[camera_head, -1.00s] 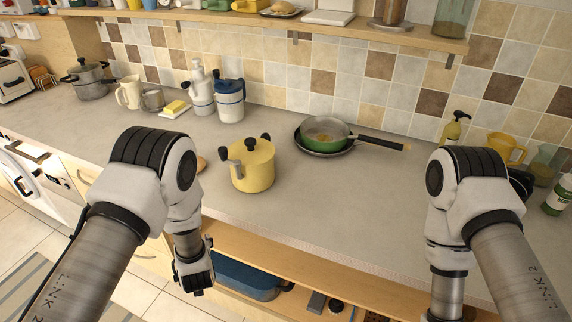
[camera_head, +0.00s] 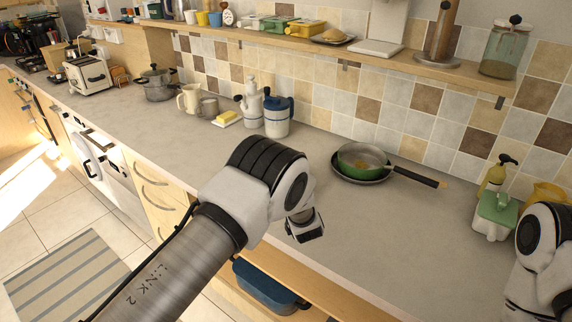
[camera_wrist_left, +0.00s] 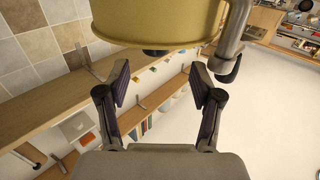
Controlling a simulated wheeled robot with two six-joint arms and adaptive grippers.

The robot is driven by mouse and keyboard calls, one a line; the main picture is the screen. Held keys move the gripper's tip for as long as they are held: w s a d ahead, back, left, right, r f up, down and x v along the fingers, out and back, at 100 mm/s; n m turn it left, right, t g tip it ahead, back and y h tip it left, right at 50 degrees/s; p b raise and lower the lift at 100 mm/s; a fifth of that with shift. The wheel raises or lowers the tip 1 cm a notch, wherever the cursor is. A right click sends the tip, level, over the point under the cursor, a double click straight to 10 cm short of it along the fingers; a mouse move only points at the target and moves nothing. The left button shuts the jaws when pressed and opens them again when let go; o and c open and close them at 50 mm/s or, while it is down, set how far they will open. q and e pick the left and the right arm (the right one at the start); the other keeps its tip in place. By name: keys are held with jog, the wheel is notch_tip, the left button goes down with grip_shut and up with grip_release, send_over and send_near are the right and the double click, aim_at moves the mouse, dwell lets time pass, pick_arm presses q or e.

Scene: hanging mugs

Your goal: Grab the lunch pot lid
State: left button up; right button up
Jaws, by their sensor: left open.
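The yellow pot (camera_wrist_left: 160,22) fills the top of the left wrist view, seen very close and cut off by the frame edge. A dark knob (camera_wrist_left: 155,52) sticks out from it, and a grey metal handle with a black end (camera_wrist_left: 233,55) is at its right. My left gripper (camera_wrist_left: 158,80) is open and empty, its two fingertips just below the knob in that picture, one on each side. They appear apart from the knob. My right gripper is not in view.
A green pan (camera_head: 362,160) sits on the counter (camera_head: 330,250). White canisters (camera_head: 277,117) and a butter dish (camera_head: 227,119) stand along the wall. A white container with a green top (camera_head: 495,214) is near my right arm. A wooden shelf (camera_head: 410,66) runs above.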

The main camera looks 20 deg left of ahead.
pick_arm(q)
jog(key=shift+w+a+r+p, duration=0.25)
jog(key=shift+w+r+p, duration=0.25)
jog(key=shift+w+p, duration=0.35)
jog(key=w, duration=0.1)
jog(key=w+a+f, duration=0.1)
jog(key=w, duration=0.1)
jog(key=shift+a+f, duration=0.15)
jog(key=shift+f, duration=0.05)
jog(key=shift+w+a+f, duration=0.15)
jog(key=shift+w, duration=0.05)
jog(key=shift+s+r, duration=0.25)
jog(key=shift+s, duration=0.05)
jog(key=shift+c, duration=1)
jog(key=shift+s+r, duration=0.1)
jog(key=c, duration=0.5)
jog(key=shift+d, duration=0.2)
jog(key=c, duration=0.5)
jog(key=shift+c, duration=0.2)
jog(key=shift+a, duration=0.1)
